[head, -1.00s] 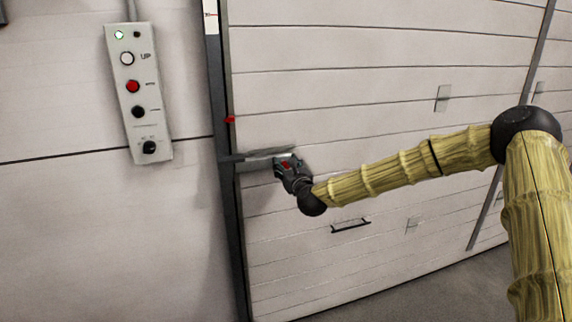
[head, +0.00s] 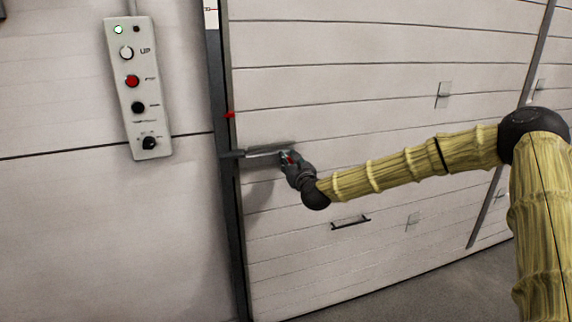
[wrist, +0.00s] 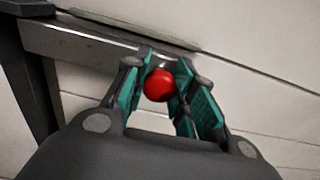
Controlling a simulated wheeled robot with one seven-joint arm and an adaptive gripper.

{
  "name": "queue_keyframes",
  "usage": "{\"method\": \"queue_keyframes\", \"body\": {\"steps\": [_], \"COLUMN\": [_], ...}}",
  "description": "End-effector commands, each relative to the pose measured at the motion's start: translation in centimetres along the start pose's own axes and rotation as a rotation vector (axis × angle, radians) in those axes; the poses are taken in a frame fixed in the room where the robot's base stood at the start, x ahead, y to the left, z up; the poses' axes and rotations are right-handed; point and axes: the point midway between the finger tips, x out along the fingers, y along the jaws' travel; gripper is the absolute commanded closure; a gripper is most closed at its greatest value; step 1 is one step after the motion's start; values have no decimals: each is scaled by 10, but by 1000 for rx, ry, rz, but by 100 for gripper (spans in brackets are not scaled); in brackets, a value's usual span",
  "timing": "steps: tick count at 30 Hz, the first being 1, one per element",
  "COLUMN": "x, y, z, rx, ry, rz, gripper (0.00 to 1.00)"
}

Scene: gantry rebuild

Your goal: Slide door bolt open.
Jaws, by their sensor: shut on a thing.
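The door bolt (head: 262,152) is a grey bar lying across the left edge of the white panelled door (head: 370,90), with its left end by the dark door post (head: 232,200). In the wrist view the bolt's bar (wrist: 85,40) runs from the upper left towards my fingers. A round red knob (wrist: 159,85) sits between the green-lined fingers. My gripper (head: 287,158) is at the right part of the bolt, shut on the red knob, which also shows as a small red spot in the head view.
A control panel (head: 138,90) with several buttons and a lit green lamp hangs on the wall at left. A small red piece (head: 230,115) sticks out of the post above the bolt. A dark handle (head: 350,222) is lower on the door.

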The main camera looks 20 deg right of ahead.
Motion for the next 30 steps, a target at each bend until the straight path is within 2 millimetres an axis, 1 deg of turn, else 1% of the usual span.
{"method": "queue_keyframes", "body": {"steps": [1, 9, 15, 23, 24, 26, 27, 28, 30], "x": [0, 0, 0, 0, 0, 0, 0, 0, 0], "y": [-10, -39, -48, -51, -52, -52, -52, -51, -49], "z": [-4, -2, 1, 2, 2, 2, 2, 2, 2], "rx": [2, 1, 0, 0, 0, 0, 0, 0, 0], "ry": [-4, -4, -4, -4, -5, -5, -5, -5, -4], "rz": [-6, -4, -4, -9, -9, -10, -9, -8, -6], "gripper": [100, 100, 100, 100, 72, 61, 54, 52, 52]}}
